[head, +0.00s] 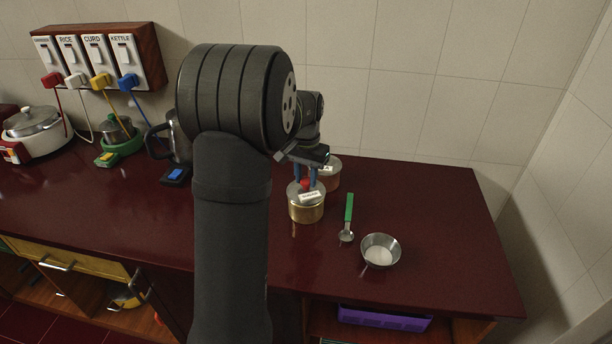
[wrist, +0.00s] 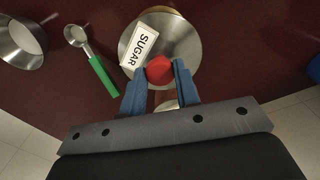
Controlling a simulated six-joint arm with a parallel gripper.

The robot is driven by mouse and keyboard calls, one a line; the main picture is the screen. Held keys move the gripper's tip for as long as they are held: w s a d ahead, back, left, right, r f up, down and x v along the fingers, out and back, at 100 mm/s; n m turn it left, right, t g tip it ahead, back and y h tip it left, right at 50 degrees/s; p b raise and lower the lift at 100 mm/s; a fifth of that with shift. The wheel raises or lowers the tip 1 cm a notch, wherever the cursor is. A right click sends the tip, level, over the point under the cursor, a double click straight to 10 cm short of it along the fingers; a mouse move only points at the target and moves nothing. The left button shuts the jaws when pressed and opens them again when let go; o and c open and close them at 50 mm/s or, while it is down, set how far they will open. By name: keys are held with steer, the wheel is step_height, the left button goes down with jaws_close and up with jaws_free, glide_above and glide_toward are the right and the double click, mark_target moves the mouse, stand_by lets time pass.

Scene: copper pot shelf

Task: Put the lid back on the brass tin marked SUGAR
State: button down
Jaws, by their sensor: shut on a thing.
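The brass tin (head: 306,213) stands on the dark red counter, right of my arm in the head view. A silver lid (head: 294,192) with a white label sits at its mouth; I cannot tell whether it is fully seated. In the wrist view the round lid (wrist: 185,42) shows its label reading SUGAR (wrist: 138,45), with a sliver of brass rim (wrist: 160,9) past its far edge. My gripper (head: 305,183) is over the tin, its blue fingers shut on the lid's red knob (wrist: 159,70).
A second, copper-coloured tin (head: 331,181) stands close behind. A green-handled spoon (head: 348,212) and a steel bowl (head: 381,251) with white contents lie to the right. Cookers and a kettle (head: 179,140) stand left, below a switch board (head: 100,58). The counter's right end is clear.

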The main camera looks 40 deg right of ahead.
steer(key=shift+f, duration=0.3)
stand_by(0.5)
steer(key=c, duration=1)
jaws_free()
steer(key=shift+r, duration=3.55)
steer(key=shift+f, duration=3.55)
